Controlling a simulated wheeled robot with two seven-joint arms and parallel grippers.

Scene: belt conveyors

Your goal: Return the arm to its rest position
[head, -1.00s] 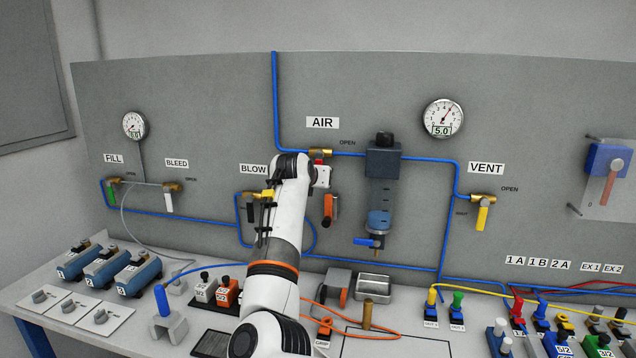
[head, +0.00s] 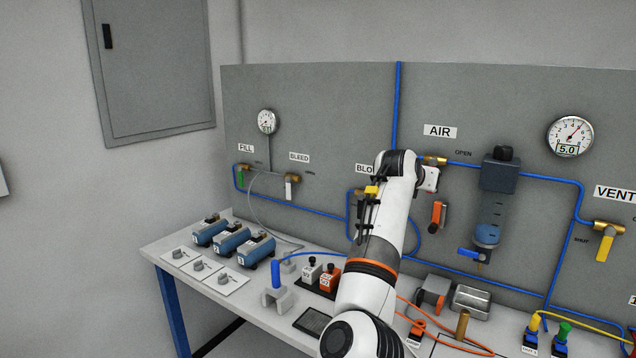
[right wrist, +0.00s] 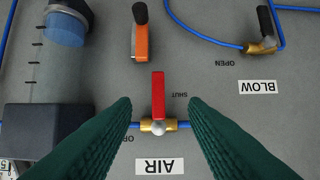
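My right arm (head: 372,245) reaches up from the front to the AIR valve (head: 435,160) on the grey panel. In the right wrist view, which is upside down, my right gripper (right wrist: 160,107) is open. Its two dark green fingers stand apart on either side of the AIR valve's red handle (right wrist: 158,92). No finger visibly touches the handle, which lies across the blue pipe beside the SHUT label. In the head view the fingers are hidden by my own wrist. My left gripper is in no view.
An orange lever (head: 438,214) hangs below the AIR valve, near the regulator (head: 499,175). The BLOW valve (right wrist: 262,47) is close by. The bench (head: 160,250) below holds blue cylinders (head: 231,239), a blue-handled stand (head: 277,275) and a metal tray (head: 459,296).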

